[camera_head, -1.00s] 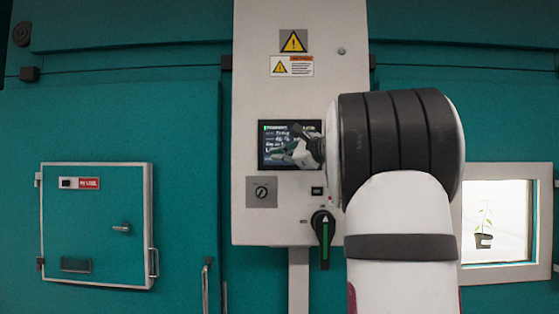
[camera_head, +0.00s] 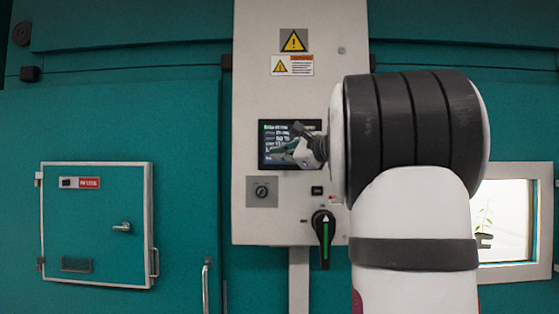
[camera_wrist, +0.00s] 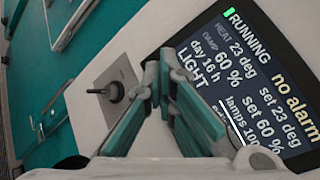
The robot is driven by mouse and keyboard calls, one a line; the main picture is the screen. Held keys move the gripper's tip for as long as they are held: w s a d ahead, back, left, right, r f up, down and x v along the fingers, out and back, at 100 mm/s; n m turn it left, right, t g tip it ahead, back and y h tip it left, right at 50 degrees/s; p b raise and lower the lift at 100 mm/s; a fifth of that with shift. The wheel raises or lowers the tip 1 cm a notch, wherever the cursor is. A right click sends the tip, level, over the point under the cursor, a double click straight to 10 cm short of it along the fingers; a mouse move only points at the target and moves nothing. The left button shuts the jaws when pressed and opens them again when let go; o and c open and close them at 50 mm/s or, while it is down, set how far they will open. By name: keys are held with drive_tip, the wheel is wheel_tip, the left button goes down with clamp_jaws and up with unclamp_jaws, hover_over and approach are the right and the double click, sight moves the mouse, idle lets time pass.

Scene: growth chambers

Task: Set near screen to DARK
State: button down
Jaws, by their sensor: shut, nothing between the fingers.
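The near screen (camera_head: 270,131) is a dark panel display on the pale control cabinet. In the wrist view the screen (camera_wrist: 285,62) fills the right side, tilted. It reads RUNNING, no alarm, 23 deg, 60 %, day 16 h and LIGHT, with lamps near 100; its lower left part is hidden by my finger. My gripper (camera_head: 299,139) is in front of the screen's right half in the head view. In the wrist view my gripper (camera_wrist: 159,66) is shut and empty, its tips beside the screen's left edge. I cannot tell whether they touch the panel.
A key switch on a grey plate (camera_head: 253,198) sits below the screen, and a black rotary handle with a green stripe (camera_head: 325,228) is lower right. A closed hatch (camera_head: 97,205) is at left. A lit window (camera_head: 503,215) with a plant is at right, partly behind my arm.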

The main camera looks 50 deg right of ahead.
drive_tip(key=shift+s+a, duration=1.35)
drive_tip(key=shift+a, duration=0.25)
drive_tip(key=shift+w+a, duration=0.1)
idle(0.6)
